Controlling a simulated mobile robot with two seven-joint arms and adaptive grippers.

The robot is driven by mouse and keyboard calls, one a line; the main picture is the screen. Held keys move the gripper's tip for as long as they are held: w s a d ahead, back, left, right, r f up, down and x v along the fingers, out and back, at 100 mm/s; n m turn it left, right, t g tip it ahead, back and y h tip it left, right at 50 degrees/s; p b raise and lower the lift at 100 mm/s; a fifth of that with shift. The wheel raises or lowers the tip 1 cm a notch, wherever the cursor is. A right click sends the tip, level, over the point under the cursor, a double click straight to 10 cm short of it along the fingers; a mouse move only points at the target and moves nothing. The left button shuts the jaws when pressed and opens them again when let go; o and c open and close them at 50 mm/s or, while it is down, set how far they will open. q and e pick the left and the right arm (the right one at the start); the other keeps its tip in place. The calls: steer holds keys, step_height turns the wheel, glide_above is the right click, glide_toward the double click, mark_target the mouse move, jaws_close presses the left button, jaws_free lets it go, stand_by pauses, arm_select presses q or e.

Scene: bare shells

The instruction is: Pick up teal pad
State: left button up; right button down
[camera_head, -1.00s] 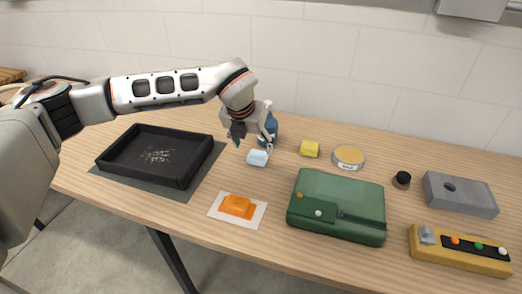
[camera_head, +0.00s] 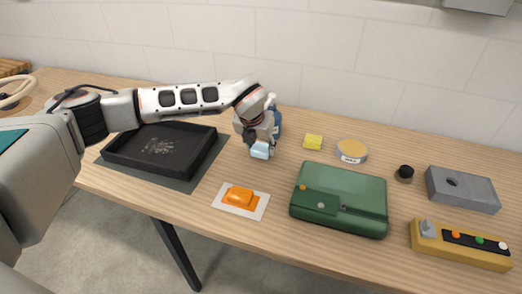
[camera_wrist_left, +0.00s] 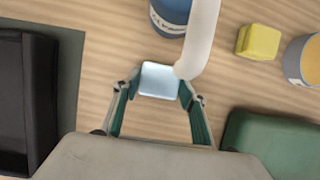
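No plainly teal pad shows; the nearest match is a small pale blue block (camera_head: 260,151) with rounded corners on the table, in front of a blue bottle. My left gripper (camera_head: 258,142) is over it, pointing down. In the left wrist view the pale blue block (camera_wrist_left: 159,80) sits between the fingertips of my left gripper (camera_wrist_left: 159,88), which meet or nearly meet its two sides. It shows no clear lift off the table. The inner faces of my fingers are teal. My right gripper is out of view.
The blue bottle (camera_wrist_left: 170,15) stands just behind the block, with a white curved piece close to it. A black tray (camera_head: 150,155) lies left, an orange piece on a white card (camera_head: 225,203) in front, a green case (camera_head: 350,190) right, and a yellow block (camera_head: 313,142) behind right.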

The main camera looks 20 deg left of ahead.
mark_target(238, 190)
arm_select(q)
steer(key=shift+c, duration=1.1)
steer(key=shift+r, duration=0.5)
step_height(238, 190, up, 2)
steer(key=shift+r, duration=0.25)
steer(key=s, duration=0.6)
steer(key=s+b, duration=0.1)
steer(key=s, duration=0.5)
steer(key=s+b, duration=0.1)
steer(key=s, duration=0.5)
steer(key=shift+a, duration=0.3)
steer(key=shift+s, duration=0.1)
steer(key=shift+c, duration=0.2)
